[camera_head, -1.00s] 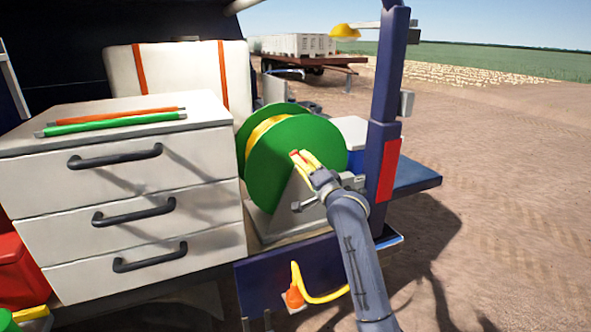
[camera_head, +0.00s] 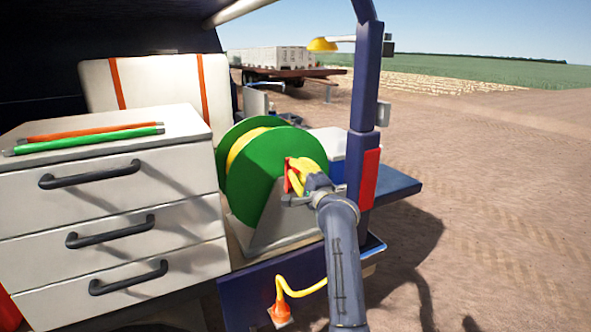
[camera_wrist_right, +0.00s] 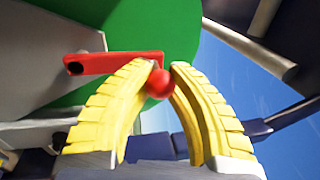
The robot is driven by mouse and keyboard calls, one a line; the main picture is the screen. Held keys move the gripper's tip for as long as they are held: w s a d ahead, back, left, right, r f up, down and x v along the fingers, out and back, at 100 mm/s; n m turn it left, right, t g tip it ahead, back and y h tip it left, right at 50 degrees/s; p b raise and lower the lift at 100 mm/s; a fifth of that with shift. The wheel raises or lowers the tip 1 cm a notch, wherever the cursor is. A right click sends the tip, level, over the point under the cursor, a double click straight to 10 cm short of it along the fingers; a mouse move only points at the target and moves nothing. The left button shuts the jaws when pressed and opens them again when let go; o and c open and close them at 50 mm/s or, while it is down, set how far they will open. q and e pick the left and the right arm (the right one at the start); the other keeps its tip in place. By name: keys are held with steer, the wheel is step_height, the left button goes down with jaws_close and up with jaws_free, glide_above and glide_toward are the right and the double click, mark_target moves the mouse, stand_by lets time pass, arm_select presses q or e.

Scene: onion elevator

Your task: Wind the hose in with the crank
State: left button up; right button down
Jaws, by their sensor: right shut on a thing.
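The green hose reel (camera_head: 265,180) stands on the vehicle's deck, with yellow hose (camera_head: 240,150) wound between its discs. The hose's loose end (camera_head: 300,290) hangs over the dark blue panel and ends at an orange fitting (camera_head: 281,312). The red crank (camera_head: 290,176) is on the reel's near face, partly hidden by my right gripper (camera_head: 296,168). In the right wrist view the crank arm (camera_wrist_right: 105,62) reaches from the left to a round red knob (camera_wrist_right: 159,83). My right gripper's yellow fingers (camera_wrist_right: 166,70) are shut on that knob. My left gripper is not in view.
A white drawer cabinet (camera_head: 110,210) with dark handles stands left of the reel, with orange and green rods on top. A dark blue post (camera_head: 365,90) with a red panel rises to the right. Open dirt ground lies beyond.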

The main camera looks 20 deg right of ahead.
steer(key=shift+d, duration=0.1)
steer(key=c, duration=1.4)
jaws_free()
steer(key=shift+d, duration=0.1)
steer(key=o, duration=0.3)
steer(key=shift+o, duration=0.2)
steer(key=v, duration=1.2)
